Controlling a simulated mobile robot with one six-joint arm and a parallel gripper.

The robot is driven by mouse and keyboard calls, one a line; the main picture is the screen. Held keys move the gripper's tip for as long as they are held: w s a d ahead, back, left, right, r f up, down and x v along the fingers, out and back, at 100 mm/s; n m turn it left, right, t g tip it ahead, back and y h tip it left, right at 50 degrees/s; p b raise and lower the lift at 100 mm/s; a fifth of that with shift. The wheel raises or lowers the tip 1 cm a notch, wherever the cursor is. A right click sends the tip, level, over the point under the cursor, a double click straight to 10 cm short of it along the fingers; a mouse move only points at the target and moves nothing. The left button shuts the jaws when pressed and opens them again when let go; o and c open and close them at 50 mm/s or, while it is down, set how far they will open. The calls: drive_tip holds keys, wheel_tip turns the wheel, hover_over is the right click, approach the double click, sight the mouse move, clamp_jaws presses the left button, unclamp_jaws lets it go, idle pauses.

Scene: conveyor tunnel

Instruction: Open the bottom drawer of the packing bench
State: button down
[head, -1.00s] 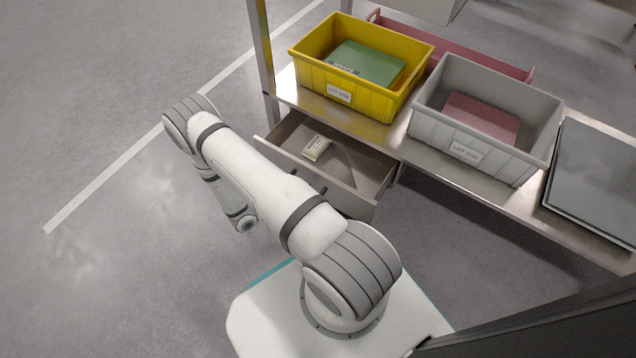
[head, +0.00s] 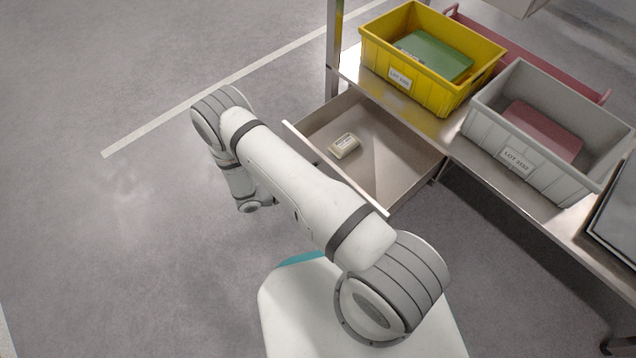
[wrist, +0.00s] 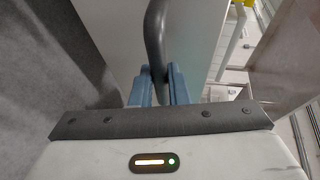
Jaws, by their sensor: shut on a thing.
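The drawer (head: 385,168) of the packing bench stands pulled out from under the bench top, with its inside showing in the head view. A small pale labelled box (head: 345,146) lies in it. In the wrist view, my gripper (wrist: 160,82) has its blue fingers shut on a dark bar handle (wrist: 155,35) on the pale drawer front (wrist: 110,35). In the head view my arm crosses in front of the drawer and hides its handle. My gripper is hidden there too.
On the bench top (head: 440,128) stand a yellow crate (head: 435,98) with a green thing inside and a grey crate (head: 500,160) with a dark red thing inside. A dark flat panel (head: 618,215) lies at the right. The floor (head: 110,230) at the left is clear.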

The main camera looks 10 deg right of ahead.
drive_tip(key=shift+s+d+f, duration=0.2)
drive_tip(key=shift+s+f, duration=0.1)
drive_tip(key=shift+s, duration=0.15)
drive_tip(key=c, duration=1.7)
unclamp_jaws()
drive_tip(key=shift+c, duration=0.2)
drive_tip(key=o, duration=0.3)
drive_tip(key=shift+w+a+r, duration=0.1)
drive_tip(key=shift+w, duration=0.1)
drive_tip(key=shift+o, duration=0.2)
drive_tip(key=shift+a, duration=0.1)
drive_tip(key=a+r+p, duration=0.1)
drive_tip(key=a+p, duration=0.1)
drive_tip(key=a, duration=0.5)
drive_tip(key=shift+s+a+r, duration=0.2)
drive_tip(key=shift+s+a, duration=0.05)
drive_tip(key=shift+s, duration=0.1)
